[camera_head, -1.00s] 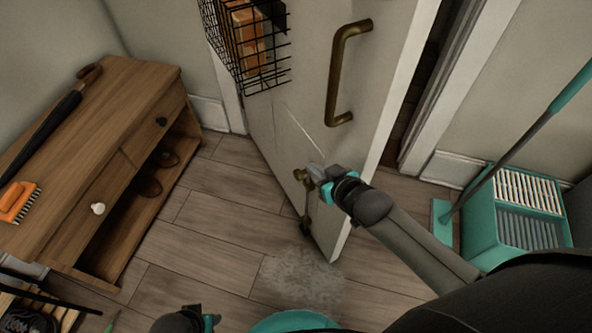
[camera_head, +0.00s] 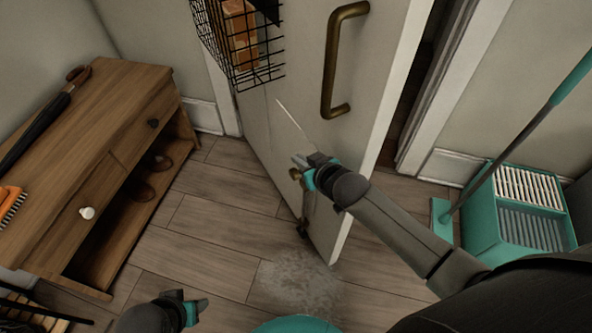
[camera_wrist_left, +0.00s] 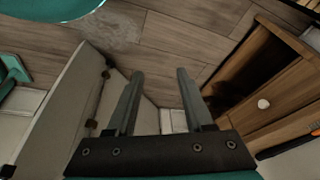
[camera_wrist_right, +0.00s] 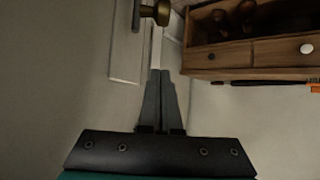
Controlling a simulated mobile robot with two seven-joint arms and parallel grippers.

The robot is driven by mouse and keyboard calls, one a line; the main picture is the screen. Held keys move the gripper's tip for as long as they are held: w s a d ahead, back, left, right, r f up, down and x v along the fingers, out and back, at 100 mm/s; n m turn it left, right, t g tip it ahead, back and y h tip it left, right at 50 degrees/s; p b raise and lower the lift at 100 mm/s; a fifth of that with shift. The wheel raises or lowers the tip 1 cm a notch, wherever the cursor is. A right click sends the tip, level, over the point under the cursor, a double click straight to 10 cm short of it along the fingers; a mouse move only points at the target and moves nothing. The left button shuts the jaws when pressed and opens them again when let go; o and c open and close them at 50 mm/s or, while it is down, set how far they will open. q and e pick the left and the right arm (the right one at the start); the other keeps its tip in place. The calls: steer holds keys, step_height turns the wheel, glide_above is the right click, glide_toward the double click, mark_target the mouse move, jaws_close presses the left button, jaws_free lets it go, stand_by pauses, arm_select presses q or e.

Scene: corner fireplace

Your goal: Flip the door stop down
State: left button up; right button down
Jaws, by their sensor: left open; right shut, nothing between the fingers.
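The door stop (camera_head: 303,228) is a brass fitting low on the white door (camera_head: 270,130). Its rounded brass end (camera_head: 295,174) shows beside my right gripper, and a darker end sits lower, near the door's bottom edge. I cannot tell whether that lower end touches the floor. My right gripper (camera_head: 299,160) is shut and empty, just above the rounded end, and partly hides the fitting. In the right wrist view a brass knob (camera_wrist_right: 156,12) shows beyond the closed fingertips, apart from them. My left gripper (camera_head: 202,304) is open and empty, low over the floor; its spread fingers (camera_wrist_left: 160,75) show in the left wrist view.
A wooden cabinet (camera_head: 130,120) with an umbrella (camera_head: 45,125) and orange brush (camera_head: 10,203) stands left. A wire basket (camera_head: 240,55) and brass handle (camera_head: 330,70) are on the door. A teal bucket (camera_head: 480,225) stands right. The floor between cabinet and door is clear.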

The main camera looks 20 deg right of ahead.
mark_target(296, 176)
steer(key=b+x, duration=0.2)
steer(key=x, duration=0.1)
steer(key=shift+w+f, duration=0.25)
steer(key=shift+w, duration=0.05)
steer(key=shift+s+f+b, duration=0.2)
steer(key=shift+f+b, duration=0.5)
steer(key=shift+f, duration=0.25)
steer(key=shift+s+f, duration=0.1)
steer(key=shift+f, duration=0.15)
arm_select(q)
steer(key=w+d+r+t+h+b, duration=0.1)
steer(key=w+d+r+t, duration=0.1)
steer(key=r, duration=0.5)
steer(key=shift+w+d+t, duration=0.4)
steer(key=shift+w+t, duration=0.2)
steer(key=shift+t, duration=0.2)
arm_select(e)
steer(key=shift+s+f, duration=0.25)
steer(key=shift+f, duration=0.45)
